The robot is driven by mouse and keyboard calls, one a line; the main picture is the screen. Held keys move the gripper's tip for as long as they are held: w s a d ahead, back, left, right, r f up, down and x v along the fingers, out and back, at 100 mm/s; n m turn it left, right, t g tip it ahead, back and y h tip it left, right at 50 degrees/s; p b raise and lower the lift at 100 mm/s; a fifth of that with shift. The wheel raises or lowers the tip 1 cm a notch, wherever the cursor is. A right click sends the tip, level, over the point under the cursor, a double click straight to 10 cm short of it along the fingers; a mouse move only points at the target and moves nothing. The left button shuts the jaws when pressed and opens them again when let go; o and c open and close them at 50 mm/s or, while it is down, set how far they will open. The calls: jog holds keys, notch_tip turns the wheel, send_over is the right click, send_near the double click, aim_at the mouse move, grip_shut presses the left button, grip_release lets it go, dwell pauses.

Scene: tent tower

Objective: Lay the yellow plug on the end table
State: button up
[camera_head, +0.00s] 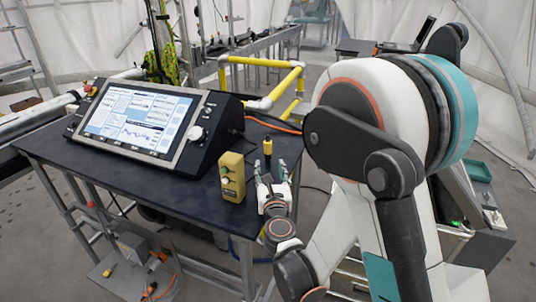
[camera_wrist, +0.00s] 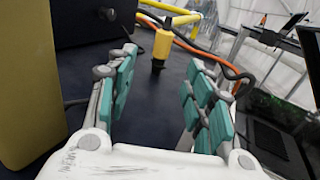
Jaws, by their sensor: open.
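The yellow plug (camera_head: 267,146) stands upright on its dark end on the dark table (camera_head: 150,178), near the right edge. It also shows in the wrist view (camera_wrist: 162,43), ahead of the fingers. My gripper (camera_head: 273,180) is low over the table's right part, just in front of the plug. In the wrist view my gripper (camera_wrist: 158,95) has its teal-padded fingers wide apart, with nothing between them. The plug lies beyond the fingertips, roughly in line with the gap. I cannot tell which table is the end table.
A yellow button box (camera_head: 232,177) stands close left of my gripper. A large sloped console (camera_head: 135,118) fills the table's left and middle. Orange and black cables (camera_wrist: 200,50) lie behind the plug. Another dark table (camera_head: 355,47) with a laptop is at the back right.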

aim_at(268, 148)
jog(key=shift+w+r+p, duration=0.1)
jog(key=shift+w+p, duration=0.25)
jog(key=shift+w, duration=0.05)
jog(key=w, duration=0.2)
jog(key=w+p, duration=0.1)
jog(key=w, duration=0.3)
jog(key=shift+w+a+f+p, duration=0.2)
jog(key=shift+w+a+p, duration=0.1)
jog(key=shift+a+p, duration=0.1)
jog(key=shift+w+a+r+b, duration=0.15)
jog(key=shift+w+b, duration=0.35)
jog(key=shift+w, duration=1.1)
jog(key=shift+w+a+r+b, duration=0.1)
jog(key=shift+w+b, duration=0.35)
jog(key=shift+w, duration=1.1)
jog(key=shift+c, duration=0.2)
grip_shut()
